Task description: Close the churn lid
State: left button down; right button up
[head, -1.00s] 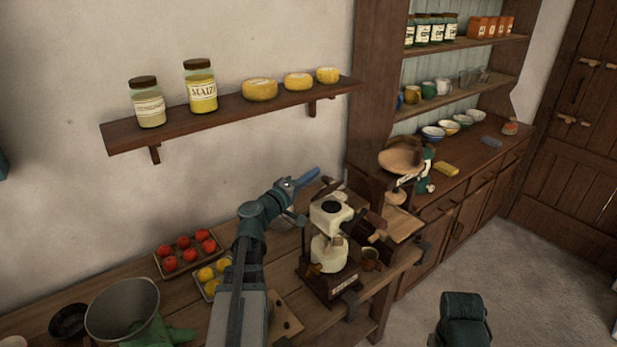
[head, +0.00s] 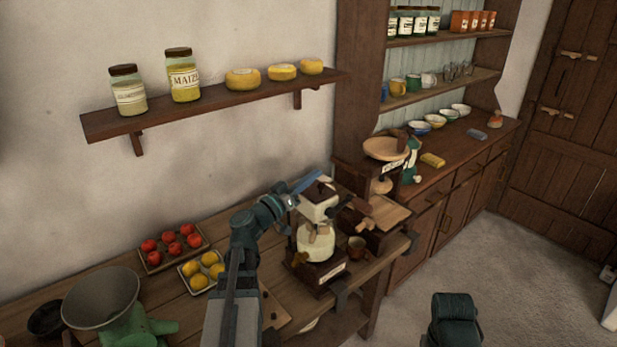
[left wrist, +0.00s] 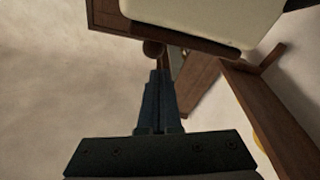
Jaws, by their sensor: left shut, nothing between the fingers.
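The churn (head: 316,243) is a cream body on a dark wooden base, standing on the wooden bench. Its dark brown lid (head: 320,190) sits on top of the cream upper part, and no dark opening shows. Whether the lid lies fully flush is too small to tell. My left gripper (head: 316,177) is shut and empty, with its blue fingers beside and just behind the lid; contact cannot be told. In the left wrist view, the shut fingertips (left wrist: 158,74) point toward a cream block with brown edges, close up. My right gripper is out of view.
A small brown cup (head: 357,248) and a scale (head: 386,150) are to the right. A wall shelf (head: 215,103) hangs above.

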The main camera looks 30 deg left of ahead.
aim_at(314, 194)
pick_arm(q)
jog(key=shift+s+d+f+m+b, duration=0.1)
jog(key=shift+d+f+m+b, duration=0.25)
jog(key=shift+m, duration=0.25)
jog(key=shift+s+d+f, duration=0.1)
jog(key=shift+d+f, duration=0.05)
jog(key=shift+f, duration=0.05)
jog(key=r+p, duration=0.4)
jog(key=shift+w+a+r+p, duration=0.2)
jog(key=shift+w+r+p, duration=0.1)
jog(key=shift+w+r, duration=0.1)
jog(key=shift+s+a+f+b, duration=0.15)
jog(key=shift+s+f+b, duration=0.3)
jog(key=shift+s, duration=0.1)
jog(key=shift+s+a+f+b, duration=0.15)
jog(key=shift+s+f+b, duration=0.25)
jog(key=shift+s, duration=0.15)
jog(key=b+v, duration=0.1)
jog(key=v, duration=0.6)
jog(key=shift+s+a+b, duration=0.3)
jog(key=shift+s, duration=0.05)
